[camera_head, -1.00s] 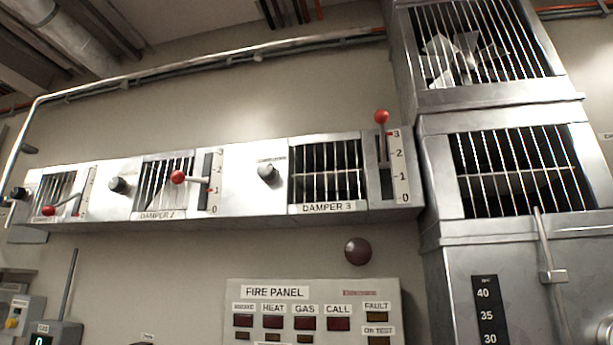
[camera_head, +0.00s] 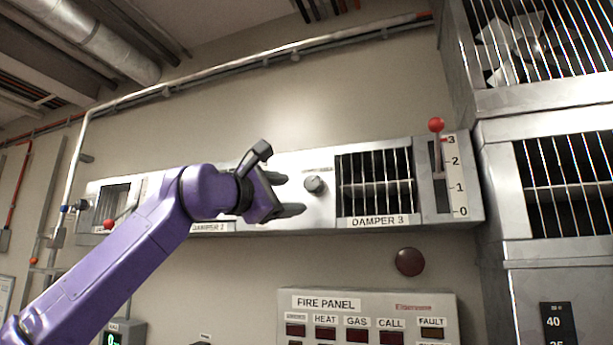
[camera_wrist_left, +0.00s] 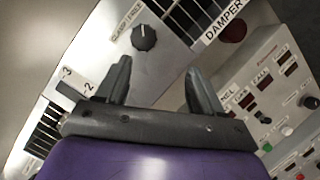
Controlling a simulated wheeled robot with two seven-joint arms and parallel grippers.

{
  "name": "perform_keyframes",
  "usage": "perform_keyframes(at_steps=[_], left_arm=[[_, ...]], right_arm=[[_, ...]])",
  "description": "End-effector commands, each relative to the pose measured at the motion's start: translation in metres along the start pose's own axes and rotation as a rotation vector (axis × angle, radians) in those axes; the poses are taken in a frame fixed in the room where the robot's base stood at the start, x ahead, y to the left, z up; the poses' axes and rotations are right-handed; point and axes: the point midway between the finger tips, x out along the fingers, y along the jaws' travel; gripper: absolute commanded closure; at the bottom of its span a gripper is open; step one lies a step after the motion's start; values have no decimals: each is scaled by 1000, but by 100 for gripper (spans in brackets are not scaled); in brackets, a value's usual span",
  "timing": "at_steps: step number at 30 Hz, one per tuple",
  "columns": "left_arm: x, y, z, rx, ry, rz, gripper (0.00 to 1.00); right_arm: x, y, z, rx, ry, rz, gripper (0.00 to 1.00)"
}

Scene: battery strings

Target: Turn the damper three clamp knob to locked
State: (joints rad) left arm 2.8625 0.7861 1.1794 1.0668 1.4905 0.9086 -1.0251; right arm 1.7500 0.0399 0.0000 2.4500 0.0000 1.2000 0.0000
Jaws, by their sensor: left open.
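The damper three clamp knob (camera_head: 315,185) is a dark round knob on the pale metal panel, just left of the damper 3 grille (camera_head: 376,183). It also shows in the left wrist view (camera_wrist_left: 144,38), with a light pointer mark and a small label beside it. My left gripper (camera_head: 290,195) is open and empty, just left of the knob in the head view. In the left wrist view its two fingers (camera_wrist_left: 155,82) are spread, and the knob lies beyond the tip of the left finger, apart from it. My right gripper is not in view.
The damper 3 lever with a red ball (camera_head: 436,125) stands near 3 on its scale. A fire panel (camera_head: 370,303) and a dark red dome (camera_head: 409,262) are below. A tall metal duct (camera_head: 495,190) is at the right. My left arm hides much of damper 2.

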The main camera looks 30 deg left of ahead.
Motion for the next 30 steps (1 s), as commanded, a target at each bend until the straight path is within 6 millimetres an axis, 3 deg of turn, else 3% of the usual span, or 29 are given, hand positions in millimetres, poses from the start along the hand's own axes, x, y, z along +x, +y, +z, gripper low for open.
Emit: perform_keyframes(at_steps=[1, 3, 6, 13, 18, 29, 30], left_arm=[[-10, 16, 1, -22, -21, 22, 33], [-15, 27, 2, -36, -36, 35, 33], [-4, 32, 4, -38, -39, 38, 33], [50, 35, 8, -38, -36, 35, 33], [78, 34, 8, -37, -36, 35, 33], [87, 30, 6, -37, -37, 37, 33], [87, 30, 6, -37, -37, 37, 43]], right_arm=[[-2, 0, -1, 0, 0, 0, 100], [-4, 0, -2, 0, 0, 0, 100], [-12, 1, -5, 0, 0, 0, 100], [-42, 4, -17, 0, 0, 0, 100], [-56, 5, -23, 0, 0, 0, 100], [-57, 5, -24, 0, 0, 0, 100], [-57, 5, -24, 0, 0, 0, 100]])
